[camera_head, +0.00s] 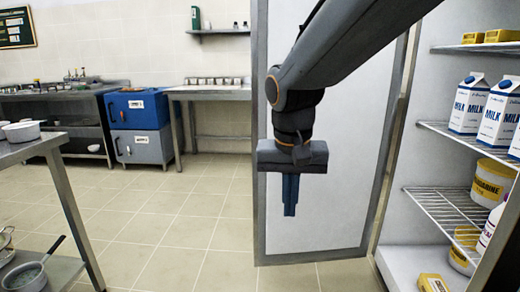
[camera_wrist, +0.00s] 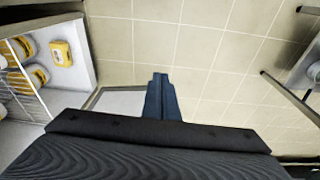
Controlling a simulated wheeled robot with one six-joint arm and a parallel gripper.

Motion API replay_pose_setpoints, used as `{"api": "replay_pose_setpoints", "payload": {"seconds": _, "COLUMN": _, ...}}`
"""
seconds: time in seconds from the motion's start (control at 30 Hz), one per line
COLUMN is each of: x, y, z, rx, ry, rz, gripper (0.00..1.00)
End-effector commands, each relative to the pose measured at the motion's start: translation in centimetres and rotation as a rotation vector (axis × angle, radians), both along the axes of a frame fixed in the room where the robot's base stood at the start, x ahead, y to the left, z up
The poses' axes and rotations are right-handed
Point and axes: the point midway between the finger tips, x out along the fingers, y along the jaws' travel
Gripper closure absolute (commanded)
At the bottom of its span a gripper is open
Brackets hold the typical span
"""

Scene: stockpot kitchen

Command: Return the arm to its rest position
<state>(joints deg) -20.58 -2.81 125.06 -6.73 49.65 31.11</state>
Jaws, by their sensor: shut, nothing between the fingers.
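My gripper (camera_head: 290,210) hangs pointing down at the end of my raised arm, in front of the white door panel in the head view. Its blue fingers are together with nothing between them. In the wrist view the gripper (camera_wrist: 160,78) shows its closed fingers over the tiled floor. No object is held.
An open fridge door (camera_head: 325,215) stands behind my gripper. At the right, fridge shelves (camera_head: 445,208) hold milk cartons (camera_head: 468,104) and yellow tubs (camera_head: 490,183). A metal table (camera_head: 70,200) stands at the left. Tiled floor (camera_head: 170,225) between them is clear.

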Motion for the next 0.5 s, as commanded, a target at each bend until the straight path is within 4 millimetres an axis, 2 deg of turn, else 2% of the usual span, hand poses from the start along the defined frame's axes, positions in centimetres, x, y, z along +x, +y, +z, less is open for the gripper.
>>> {"api": "replay_pose_setpoints", "payload": {"seconds": 0.03, "x": -2.5, "y": -0.6, "z": -0.7, "rx": 0.004, "ry": 0.025, "rz": 0.053, "gripper": 1.0}}
{"api": "replay_pose_setpoints", "payload": {"seconds": 0.1, "x": -5.3, "y": -1.1, "z": -1.6, "rx": 0.01, "ry": 0.056, "rz": 0.124, "gripper": 1.0}}
{"api": "replay_pose_setpoints", "payload": {"seconds": 0.3, "x": -11.4, "y": -2.2, "z": -3.8, "rx": 0.031, "ry": 0.118, "rz": 0.278, "gripper": 1.0}}
{"api": "replay_pose_setpoints", "payload": {"seconds": 0.5, "x": -16.6, "y": -3.1, "z": -5.7, "rx": 0.056, "ry": 0.16, "rz": 0.407, "gripper": 1.0}}
